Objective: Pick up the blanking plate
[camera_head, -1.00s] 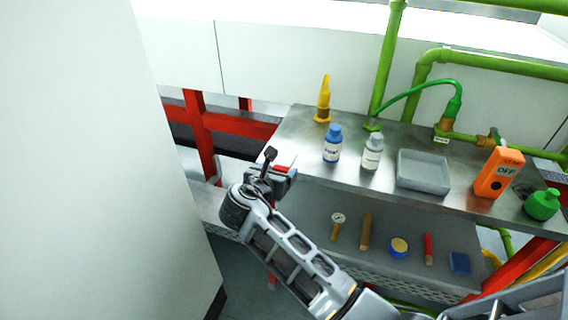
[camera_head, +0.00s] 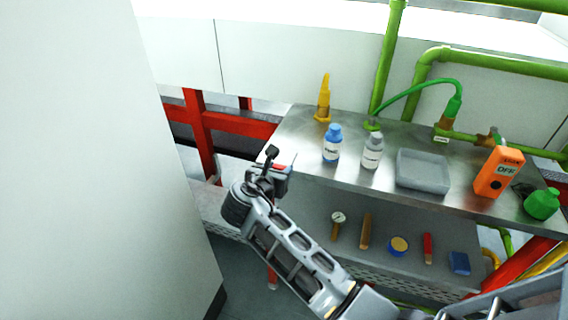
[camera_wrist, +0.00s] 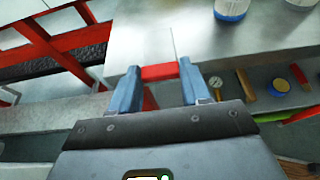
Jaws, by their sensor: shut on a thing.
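The blanking plate seems to be the thin silvery plate (camera_wrist: 150,45) with a red grip edge in the wrist view. Its face blends with the steel bench behind it, so its outline is hard to tell. My gripper (camera_wrist: 160,72) is shut on the red edge, with one blue-grey finger at each side. In the head view my gripper (camera_head: 277,171) is at the left end of the bench. The red edge (camera_head: 281,167) shows there at the jaws, and the plate reaches past it over the bench corner. I cannot tell whether it touches the bench.
The steel bench (camera_head: 300,130) holds a yellow dispenser (camera_head: 323,101), a blue-capped bottle (camera_head: 332,145), a grey-capped bottle (camera_head: 372,152), a grey tray (camera_head: 423,172) and an orange meter (camera_head: 498,172). Several small tools lie on the lower shelf (camera_head: 310,205). A red frame (camera_head: 203,135) stands left.

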